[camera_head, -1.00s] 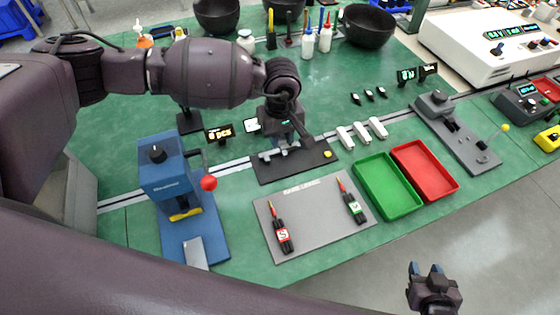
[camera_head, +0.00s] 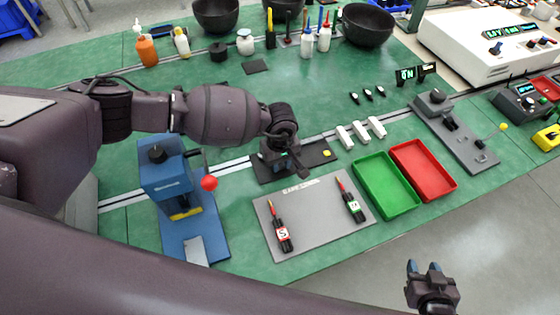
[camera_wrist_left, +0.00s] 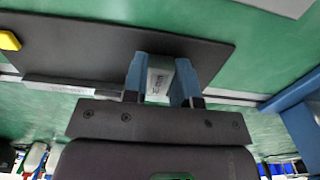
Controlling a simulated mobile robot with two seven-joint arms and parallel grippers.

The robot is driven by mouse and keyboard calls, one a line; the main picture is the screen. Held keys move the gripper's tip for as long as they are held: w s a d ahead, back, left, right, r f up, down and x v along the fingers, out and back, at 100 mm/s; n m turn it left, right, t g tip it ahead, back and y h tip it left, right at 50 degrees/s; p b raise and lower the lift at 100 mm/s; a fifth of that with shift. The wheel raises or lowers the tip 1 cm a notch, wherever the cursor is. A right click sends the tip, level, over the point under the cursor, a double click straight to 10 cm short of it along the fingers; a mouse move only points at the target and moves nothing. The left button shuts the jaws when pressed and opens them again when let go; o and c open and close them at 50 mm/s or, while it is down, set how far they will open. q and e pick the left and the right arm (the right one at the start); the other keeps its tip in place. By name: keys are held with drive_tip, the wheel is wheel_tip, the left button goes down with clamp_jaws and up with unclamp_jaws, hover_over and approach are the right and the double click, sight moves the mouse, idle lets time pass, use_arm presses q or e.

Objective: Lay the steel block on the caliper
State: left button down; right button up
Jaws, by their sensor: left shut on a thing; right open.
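The caliper station is a dark plate (camera_head: 318,155) with a yellow button (camera_head: 327,153), on the bench in the middle of the head view. The plate also shows in the left wrist view (camera_wrist_left: 100,40), with a grey bar (camera_wrist_left: 60,86) along its edge that may be part of the caliper. My left gripper (camera_head: 287,170) is over this plate and hides much of it. It is shut on the steel block (camera_wrist_left: 160,80), a small grey block with faint marking between its fingers. I cannot tell whether the block touches anything below. My right gripper (camera_head: 425,268) is open and empty at lower right.
A blue press (camera_head: 165,185) with a red knob stands left of the plate. Green (camera_head: 388,210) and red (camera_head: 455,184) trays and several white pieces (camera_head: 360,131) are to the right.

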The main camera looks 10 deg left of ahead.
use_arm(q)
drive_tip(key=shift+f, duration=0.1)
drive_tip(key=c, duration=1.3)
unclamp_jaws()
drive_tip(key=o, duration=0.4)
use_arm(e)
drive_tip(key=shift+w+r, duration=0.3)
drive_tip(key=shift+w, duration=0.2)
drive_tip(key=shift+r, duration=0.15)
use_arm(q)
drive_tip(key=shift+r, duration=0.45)
drive_tip(key=shift+r+b, duration=0.5)
drive_tip(key=shift+r, duration=5.2)
use_arm(e)
drive_tip(key=shift+f, duration=0.55)
